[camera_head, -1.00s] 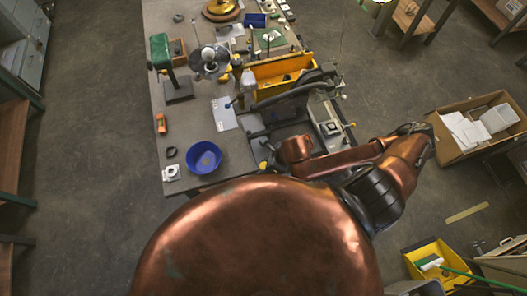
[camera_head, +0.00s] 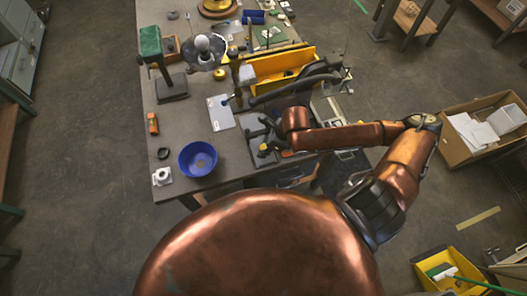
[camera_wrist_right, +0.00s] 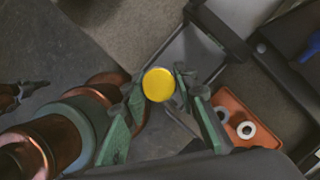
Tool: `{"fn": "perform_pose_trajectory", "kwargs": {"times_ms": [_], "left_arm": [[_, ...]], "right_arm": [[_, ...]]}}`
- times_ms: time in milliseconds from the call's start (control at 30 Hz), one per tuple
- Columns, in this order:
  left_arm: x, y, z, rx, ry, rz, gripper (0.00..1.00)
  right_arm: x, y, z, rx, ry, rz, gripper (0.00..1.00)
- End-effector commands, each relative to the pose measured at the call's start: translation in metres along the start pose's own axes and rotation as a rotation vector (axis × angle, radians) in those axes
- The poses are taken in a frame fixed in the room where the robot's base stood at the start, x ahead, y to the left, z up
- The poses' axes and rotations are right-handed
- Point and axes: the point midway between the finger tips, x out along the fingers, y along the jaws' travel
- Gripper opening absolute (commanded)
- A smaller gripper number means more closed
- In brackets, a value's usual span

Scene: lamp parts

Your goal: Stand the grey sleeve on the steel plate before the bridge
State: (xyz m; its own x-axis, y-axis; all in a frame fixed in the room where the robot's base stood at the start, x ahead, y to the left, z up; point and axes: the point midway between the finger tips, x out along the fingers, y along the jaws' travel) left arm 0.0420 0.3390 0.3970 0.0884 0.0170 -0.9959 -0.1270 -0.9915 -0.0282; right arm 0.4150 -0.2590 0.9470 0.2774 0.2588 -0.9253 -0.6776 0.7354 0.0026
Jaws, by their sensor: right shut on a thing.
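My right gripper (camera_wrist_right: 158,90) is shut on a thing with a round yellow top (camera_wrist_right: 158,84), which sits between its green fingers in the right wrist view. I cannot see the thing's sides or base. In the head view the yellow spot (camera_head: 264,147) shows near the front edge of the grey table. A flat pale grey plate-like sheet (camera_head: 221,113) lies left of it; I cannot tell whether it is the steel plate. I cannot make out the grey sleeve or the bridge with certainty. My left gripper is not in view.
A blue bowl (camera_head: 198,158) stands at the table's front left. A green-headed stand (camera_head: 150,42) and a yellow bin (camera_head: 275,72) are further back. In the wrist view, an orange tray (camera_wrist_right: 252,116) holds two pale rings. A cardboard box (camera_head: 455,148) is off to the right.

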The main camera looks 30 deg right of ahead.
Motion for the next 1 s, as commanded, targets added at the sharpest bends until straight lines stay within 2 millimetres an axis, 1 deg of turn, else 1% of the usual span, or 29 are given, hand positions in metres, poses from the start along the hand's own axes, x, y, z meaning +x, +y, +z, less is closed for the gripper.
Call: {"fn": "perform_pose_trajectory", "kwargs": {"times_ms": [33,100,200,367,500,600,933,967,1000], "left_arm": [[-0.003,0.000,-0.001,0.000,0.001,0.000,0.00],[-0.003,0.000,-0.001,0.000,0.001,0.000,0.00],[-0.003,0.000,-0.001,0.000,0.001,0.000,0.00],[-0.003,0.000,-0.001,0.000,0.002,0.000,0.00],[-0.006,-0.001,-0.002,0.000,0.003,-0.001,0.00],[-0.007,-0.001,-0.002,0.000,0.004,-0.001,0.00],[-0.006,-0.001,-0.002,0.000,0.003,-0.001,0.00],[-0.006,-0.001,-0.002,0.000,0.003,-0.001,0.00],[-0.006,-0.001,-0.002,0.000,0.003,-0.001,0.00]], "right_arm": [[0.007,-0.008,0.001,0.003,-0.003,-0.002,0.02],[0.016,-0.015,-0.001,0.002,-0.003,-0.002,0.02],[0.025,-0.022,-0.001,0.000,-0.004,-0.002,0.02],[0.035,-0.030,-0.003,0.000,-0.003,-0.002,0.02],[0.054,-0.029,-0.011,0.002,-0.003,0.002,0.02],[0.062,-0.030,-0.015,0.001,-0.003,0.000,0.02],[0.065,-0.031,-0.016,-0.003,-0.002,-0.003,0.02],[0.065,-0.031,-0.016,-0.003,-0.002,-0.003,0.28],[0.065,-0.031,-0.016,-0.003,-0.002,-0.003,0.31]]}}
